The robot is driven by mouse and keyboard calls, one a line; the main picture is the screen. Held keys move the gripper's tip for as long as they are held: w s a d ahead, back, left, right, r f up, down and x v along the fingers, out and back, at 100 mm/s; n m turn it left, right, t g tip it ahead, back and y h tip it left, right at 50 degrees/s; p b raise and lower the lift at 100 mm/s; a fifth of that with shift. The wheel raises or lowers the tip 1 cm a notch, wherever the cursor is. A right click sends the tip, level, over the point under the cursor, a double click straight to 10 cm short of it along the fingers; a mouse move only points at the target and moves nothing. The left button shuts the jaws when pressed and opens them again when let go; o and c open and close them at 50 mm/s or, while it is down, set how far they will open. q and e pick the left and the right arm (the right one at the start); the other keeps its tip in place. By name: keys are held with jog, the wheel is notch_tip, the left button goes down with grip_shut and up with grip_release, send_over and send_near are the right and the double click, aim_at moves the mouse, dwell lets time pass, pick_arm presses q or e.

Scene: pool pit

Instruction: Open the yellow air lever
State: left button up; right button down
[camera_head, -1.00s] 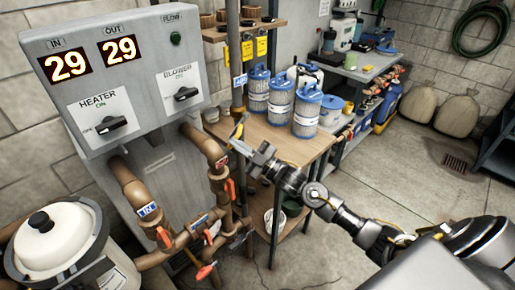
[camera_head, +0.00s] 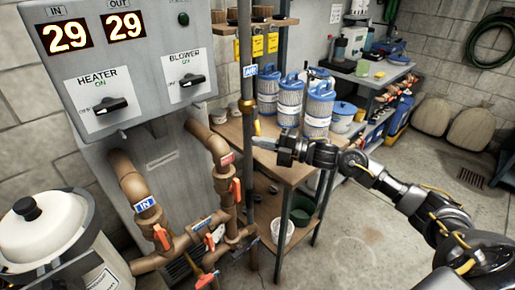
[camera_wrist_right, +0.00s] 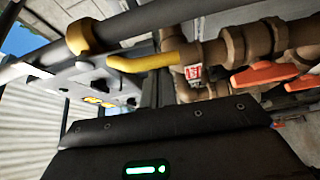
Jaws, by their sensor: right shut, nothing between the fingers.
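The yellow air lever (camera_head: 257,128) is a small bent handle beside the vertical pipe with the blue AIR label (camera_head: 250,71). It is just below the brass valve body (camera_head: 247,106). In the right wrist view the yellow lever (camera_wrist_right: 145,62) runs roughly along the dark pipe, with the brass fitting (camera_wrist_right: 83,37) near one end. My right gripper (camera_head: 258,142) comes in from the right, shut and empty. Its tip is just below the lever in the head view; I cannot tell whether they touch. My left gripper is not in view.
Brown pipes with several orange valve handles (camera_head: 236,190) stand left of the gripper. The grey control box (camera_head: 130,60) is at upper left. A wooden table (camera_head: 270,160) with blue-white filter cartridges (camera_head: 290,100) is behind. Open floor (camera_head: 400,220) lies to the right.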

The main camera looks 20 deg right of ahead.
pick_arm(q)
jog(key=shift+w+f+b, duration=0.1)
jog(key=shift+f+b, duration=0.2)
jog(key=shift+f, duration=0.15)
pick_arm(e)
jog(key=shift+w+d+n, duration=0.15)
jog(key=shift+d+n, duration=0.3)
jog(key=shift+n, duration=0.15)
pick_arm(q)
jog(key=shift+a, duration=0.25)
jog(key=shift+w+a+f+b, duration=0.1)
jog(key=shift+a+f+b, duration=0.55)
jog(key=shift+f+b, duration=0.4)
pick_arm(e)
jog(key=s+d, duration=0.4)
jog(key=s, duration=0.4)
jog(key=shift+s, duration=0.35)
